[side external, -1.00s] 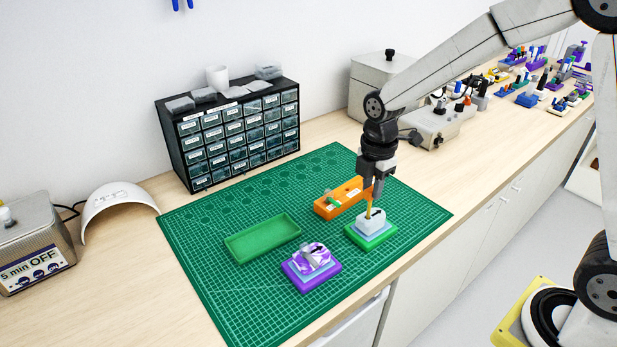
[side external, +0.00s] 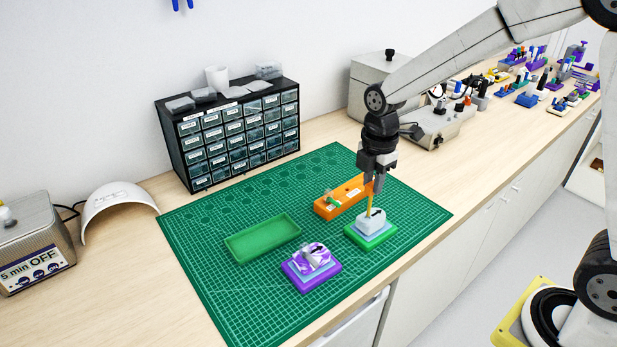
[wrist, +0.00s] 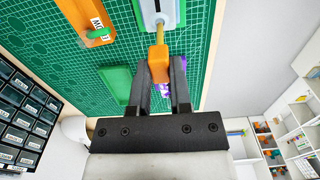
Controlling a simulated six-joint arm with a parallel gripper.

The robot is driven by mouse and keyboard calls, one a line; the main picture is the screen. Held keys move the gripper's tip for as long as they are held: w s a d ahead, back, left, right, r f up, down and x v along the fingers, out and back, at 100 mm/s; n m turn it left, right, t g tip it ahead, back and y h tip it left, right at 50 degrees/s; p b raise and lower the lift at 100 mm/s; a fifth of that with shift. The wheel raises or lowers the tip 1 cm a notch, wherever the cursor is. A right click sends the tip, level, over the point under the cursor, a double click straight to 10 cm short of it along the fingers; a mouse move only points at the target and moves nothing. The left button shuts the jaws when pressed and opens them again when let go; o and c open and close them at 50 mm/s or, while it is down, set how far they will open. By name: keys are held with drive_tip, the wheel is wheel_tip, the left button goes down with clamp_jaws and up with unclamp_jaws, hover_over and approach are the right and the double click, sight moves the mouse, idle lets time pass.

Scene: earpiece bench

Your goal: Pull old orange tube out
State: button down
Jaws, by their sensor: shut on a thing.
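My gripper (side external: 373,184) is above the pale grey-blue block on a green base (side external: 372,236) at the right of the mat. It is shut on the orange tube (wrist: 158,62), whose thick orange end sits between the fingers in the wrist view. A thinner, yellow-orange length of the tube (side external: 370,200) runs down, nearly upright, to the top of the pale block (side external: 369,222). Its lower end meets the block there; I cannot tell how much of it is inside. The block also shows in the wrist view (wrist: 150,12).
An orange holder (side external: 338,202) with a small green part stands just behind the block. An empty-looking green tray (side external: 262,239) and a purple base (side external: 312,279) bearing a clear piece are to the left. The green mat (side external: 200,260) is otherwise clear.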

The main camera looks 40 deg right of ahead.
drive_tip(key=shift+r, duration=0.1)
drive_tip(key=shift+r, duration=2.85)
